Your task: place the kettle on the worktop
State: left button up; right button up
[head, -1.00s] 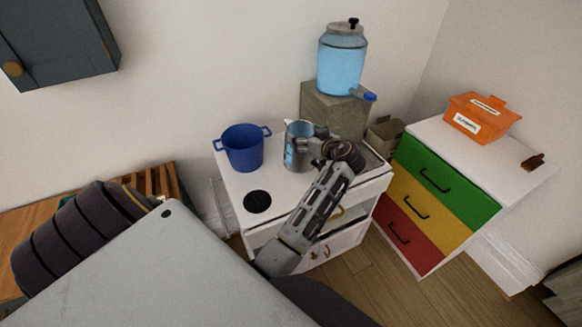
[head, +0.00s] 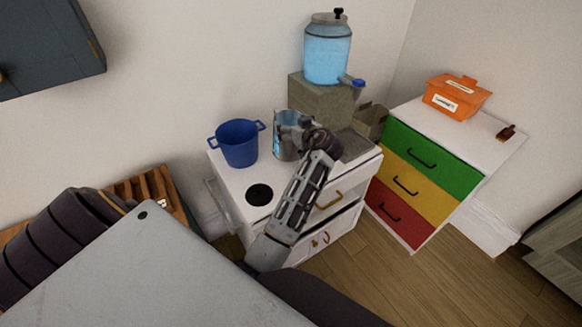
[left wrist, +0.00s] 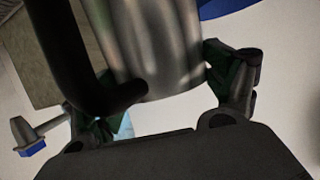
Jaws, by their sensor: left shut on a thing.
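The kettle (head: 287,143) is a metal jug with a blue window strip and a black handle. In the head view it is over the white worktop (head: 226,182), right of the blue pot. I cannot tell whether its base touches the surface. My left gripper (head: 303,137) is shut on the kettle and hides part of its right side. In the left wrist view the kettle's metal body (left wrist: 155,45) is between the two fingers of the gripper (left wrist: 165,95), with the black handle at the left. My right gripper is not in view.
A blue pot (head: 238,146) and a black disc (head: 259,195) are on the worktop. A stone block (head: 318,102) behind carries a water dispenser (head: 327,55) with a blue tap. A coloured drawer unit (head: 405,178) with an orange box (head: 457,97) stands right. Worktop left of the disc is bare.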

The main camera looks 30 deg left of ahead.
pick_arm(q)
jog(key=shift+w+d+r+m+t+h, duration=0.25)
jog(key=shift+w+r+m+t+h, duration=0.25)
jog(key=shift+w+r+m+t, duration=0.25)
dwell(0.3)
notch_tip(320, 180, down, 6)
jog(key=shift+p, duration=0.3)
jog(key=shift+f, duration=0.1)
dwell(0.4)
